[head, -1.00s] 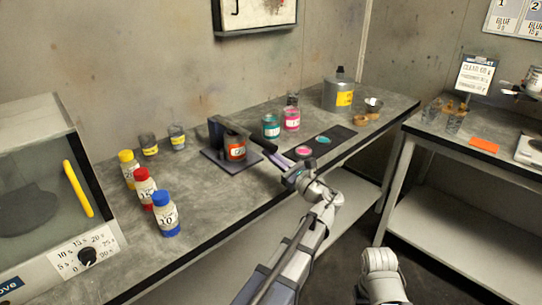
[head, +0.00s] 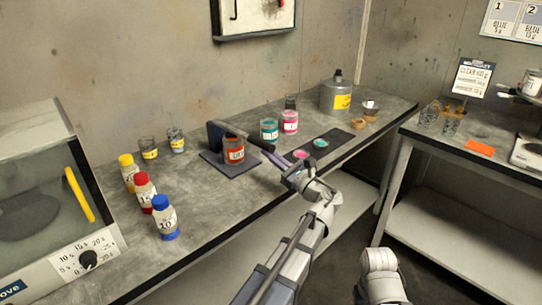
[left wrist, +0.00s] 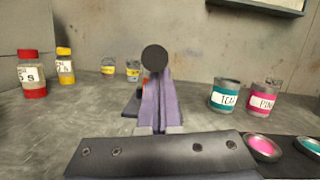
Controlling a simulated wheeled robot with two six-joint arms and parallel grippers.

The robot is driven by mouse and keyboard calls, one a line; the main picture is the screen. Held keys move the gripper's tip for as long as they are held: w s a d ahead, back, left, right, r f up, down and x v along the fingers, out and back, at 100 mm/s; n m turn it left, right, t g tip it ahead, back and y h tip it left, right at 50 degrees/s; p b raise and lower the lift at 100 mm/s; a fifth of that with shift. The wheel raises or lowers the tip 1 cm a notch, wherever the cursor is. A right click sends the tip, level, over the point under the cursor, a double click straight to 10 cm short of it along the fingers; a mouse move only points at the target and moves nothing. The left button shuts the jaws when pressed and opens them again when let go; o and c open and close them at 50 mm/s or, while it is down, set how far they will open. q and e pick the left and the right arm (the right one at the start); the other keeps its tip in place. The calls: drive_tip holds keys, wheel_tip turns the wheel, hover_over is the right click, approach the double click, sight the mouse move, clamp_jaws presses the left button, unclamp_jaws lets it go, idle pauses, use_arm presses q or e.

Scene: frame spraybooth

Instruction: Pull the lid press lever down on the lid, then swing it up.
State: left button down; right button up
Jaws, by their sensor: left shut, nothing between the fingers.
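The lid press (head: 216,132) stands on the grey bench, with its dark lever (head: 249,139) slanting down from the post toward me, over a red-orange jar (head: 234,154) on the base plate. I cannot tell whether the lever touches the lid, as the jar's top is small and partly covered. My left gripper (head: 269,153) is shut and empty at the lever's front end. In the left wrist view, the lever's round dark end (left wrist: 155,58) shows just above the shut purple fingertips (left wrist: 156,76), and the fingers hide most of the jar.
Teal (head: 269,130) and pink (head: 289,123) jars stand right of the press. A dark mat (head: 335,137) with small lids lies near the front edge. Yellow, red and blue-capped bottles (head: 165,218) stand to the left. The bench between bottles and press is clear.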

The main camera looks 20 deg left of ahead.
use_arm(q)
wheel_tip(320, 180, down, 2)
drive_tip(key=shift+w+d+f+b, duration=0.15)
drive_tip(key=shift+f+b, duration=0.1)
drive_tip(key=shift+b, duration=0.4)
drive_tip(key=r+v, duration=0.2)
drive_tip(key=v, duration=0.8)
drive_tip(key=shift+d+f+b, duration=0.2)
drive_tip(key=shift+b, duration=0.15)
use_arm(e)
drive_tip(key=f, duration=0.3)
drive_tip(key=shift+d+f, duration=0.1)
drive_tip(key=shift+d, duration=0.3)
